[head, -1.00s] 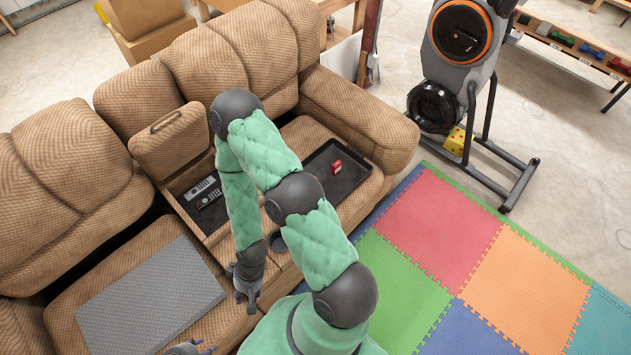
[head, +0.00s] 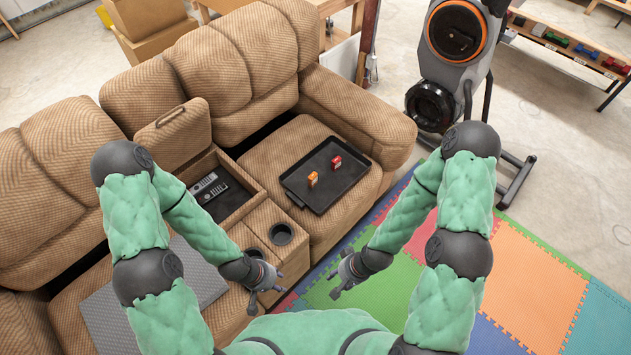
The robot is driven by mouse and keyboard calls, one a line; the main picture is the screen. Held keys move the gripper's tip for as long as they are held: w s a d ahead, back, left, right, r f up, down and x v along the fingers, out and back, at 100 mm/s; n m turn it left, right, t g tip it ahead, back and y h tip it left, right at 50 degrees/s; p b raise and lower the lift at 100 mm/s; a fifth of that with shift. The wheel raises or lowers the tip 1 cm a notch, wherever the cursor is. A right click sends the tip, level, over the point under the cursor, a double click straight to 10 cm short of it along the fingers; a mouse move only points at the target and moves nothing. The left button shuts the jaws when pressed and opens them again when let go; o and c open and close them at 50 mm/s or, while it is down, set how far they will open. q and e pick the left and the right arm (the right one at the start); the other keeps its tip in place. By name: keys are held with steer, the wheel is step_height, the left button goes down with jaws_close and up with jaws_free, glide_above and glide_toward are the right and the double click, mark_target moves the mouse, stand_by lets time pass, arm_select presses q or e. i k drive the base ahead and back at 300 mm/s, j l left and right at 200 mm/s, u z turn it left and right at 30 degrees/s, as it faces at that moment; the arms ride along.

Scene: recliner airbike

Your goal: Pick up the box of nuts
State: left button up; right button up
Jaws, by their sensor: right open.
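Two small boxes stand on the dark tray (head: 322,195) on the right sofa seat: an orange box (head: 312,179) and a red box (head: 336,161). Their labels are too small to read, so I cannot tell which is the box of nuts. My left gripper (head: 270,293) is open and empty in front of the console's cup holders, below and left of the tray. My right gripper (head: 336,284) is open and empty above the foam mat, below the tray. Both grippers are apart from the boxes.
The sofa's console (head: 225,195) is open, with two remotes (head: 208,187) inside and its lid raised. A grey pad (head: 205,275) lies on the left seat. The air bike (head: 455,60) stands at upper right. Colored foam mats (head: 530,285) cover the floor at right.

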mark_target(313, 179)
steer(key=z, duration=0.1)
steer(key=u, duration=1.4)
steer(key=l+u, duration=0.35)
steer(key=l, duration=0.5)
steer(key=k+l+u, duration=0.1)
steer(key=l+u, duration=0.2)
steer(key=l, duration=0.6)
